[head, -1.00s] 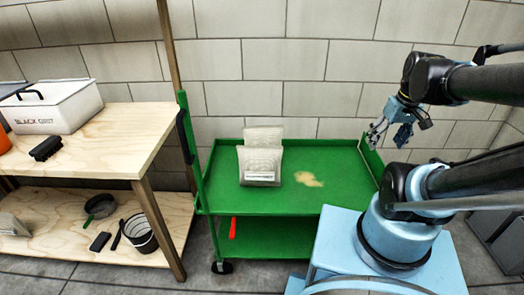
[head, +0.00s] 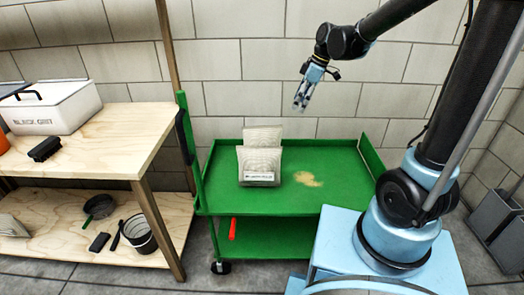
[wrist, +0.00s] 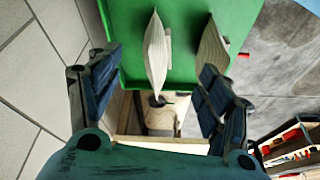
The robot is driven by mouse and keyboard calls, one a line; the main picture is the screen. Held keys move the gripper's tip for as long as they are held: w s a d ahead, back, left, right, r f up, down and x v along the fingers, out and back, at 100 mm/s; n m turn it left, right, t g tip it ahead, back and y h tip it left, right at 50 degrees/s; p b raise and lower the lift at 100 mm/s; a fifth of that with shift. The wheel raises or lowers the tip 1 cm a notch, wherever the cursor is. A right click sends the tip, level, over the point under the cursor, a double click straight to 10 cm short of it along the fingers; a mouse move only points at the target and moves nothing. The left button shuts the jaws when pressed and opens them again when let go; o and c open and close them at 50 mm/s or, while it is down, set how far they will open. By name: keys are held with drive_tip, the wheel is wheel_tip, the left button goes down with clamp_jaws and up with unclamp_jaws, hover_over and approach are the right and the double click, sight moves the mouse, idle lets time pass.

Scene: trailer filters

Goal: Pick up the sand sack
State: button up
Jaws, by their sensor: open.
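Two pale sacks stand on the top of the green cart, one close behind the other. The front sack (head: 259,164) has a white label strip near its bottom; the rear sack (head: 262,134) shows mostly its upper part. I cannot read which holds sand. In the wrist view both show from above, the rear sack (wrist: 156,55) between the fingers' lines and the front sack (wrist: 212,48) to its right. My gripper (head: 300,106) is open and empty, pointing down, above and to the right of the sacks, clear of them. Its fingers frame the wrist view (wrist: 156,92).
The green cart (head: 230,203) has raised edges and a tan spill (head: 308,179) right of the sacks. A block wall stands close behind. A wooden bench (head: 115,130) on the left holds a white box (head: 55,108) and a black brush (head: 45,149).

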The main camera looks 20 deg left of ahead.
sight(260, 136)
drive_tip(key=a+n, duration=0.1)
drive_tip(key=a, duration=0.2)
drive_tip(key=a+f+n, duration=0.1)
drive_tip(key=a, duration=0.2)
drive_tip(key=a+f+n+g, duration=0.1)
drive_tip(key=a, duration=0.2)
drive_tip(key=shift+a+f, duration=0.1)
drive_tip(key=shift+f, duration=0.1)
drive_tip(key=x, duration=1.1)
drive_tip(key=shift+s+a+f, duration=0.1)
drive_tip(key=shift+a+f, duration=0.1)
drive_tip(key=shift+a, duration=0.05)
drive_tip(key=shift+s+x, duration=0.15)
drive_tip(key=shift+x, duration=0.9)
drive_tip(key=shift+s+x, duration=0.2)
drive_tip(key=shift+x, duration=0.9)
drive_tip(key=shift+s+a+f, duration=0.1)
drive_tip(key=shift+a+f, duration=0.2)
drive_tip(key=shift+f, duration=0.35)
drive_tip(key=shift+f, duration=0.25)
clamp_jaws()
